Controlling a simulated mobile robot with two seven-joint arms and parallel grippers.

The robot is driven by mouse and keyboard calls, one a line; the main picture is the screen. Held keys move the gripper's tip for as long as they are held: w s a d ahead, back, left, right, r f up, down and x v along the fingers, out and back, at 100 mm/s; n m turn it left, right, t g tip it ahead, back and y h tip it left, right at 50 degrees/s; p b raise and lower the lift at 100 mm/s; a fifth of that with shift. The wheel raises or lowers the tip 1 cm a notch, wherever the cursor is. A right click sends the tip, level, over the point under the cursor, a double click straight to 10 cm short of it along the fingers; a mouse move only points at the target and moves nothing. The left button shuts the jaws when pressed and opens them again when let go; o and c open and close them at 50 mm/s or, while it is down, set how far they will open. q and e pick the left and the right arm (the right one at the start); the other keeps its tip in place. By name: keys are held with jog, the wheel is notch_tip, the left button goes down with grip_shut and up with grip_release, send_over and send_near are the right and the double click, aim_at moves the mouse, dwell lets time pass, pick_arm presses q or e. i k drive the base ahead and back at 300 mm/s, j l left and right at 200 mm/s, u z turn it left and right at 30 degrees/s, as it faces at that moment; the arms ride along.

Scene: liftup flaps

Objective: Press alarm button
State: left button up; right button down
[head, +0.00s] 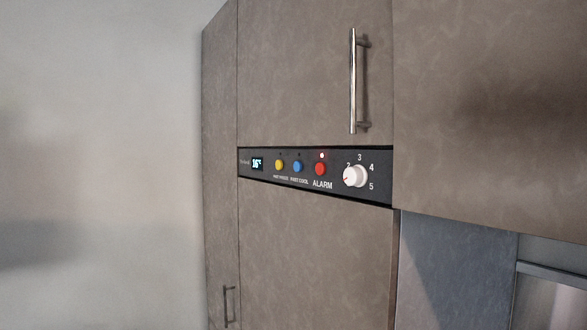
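The red alarm button (320,169) sits on a black control panel (340,193) between an upper and a lower cabinet door. The word ALARM is printed below it, and a small light (322,155) glows just above it. To its left are a blue button (298,166) and a yellow button (279,164). To its right is a white dial (355,176) with numbers around it. Neither of my grippers shows in the head view, and nothing touches or covers the alarm button.
A lit display (257,163) is at the panel's left end. A vertical metal handle (353,80) stands out from the upper door (290,70). A smaller handle (227,305) is low on the left. A cabinet (490,110) fills the upper right. A plain wall (100,130) is at left.

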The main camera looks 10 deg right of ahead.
aim_at(320, 168)
jog(key=i+j, duration=0.25)
jog(key=j, duration=0.2)
jog(key=i+j, duration=0.55)
jog(key=j, duration=0.3)
jog(key=i+j, duration=0.25)
jog(key=j, duration=0.2)
jog(key=z, duration=1.55)
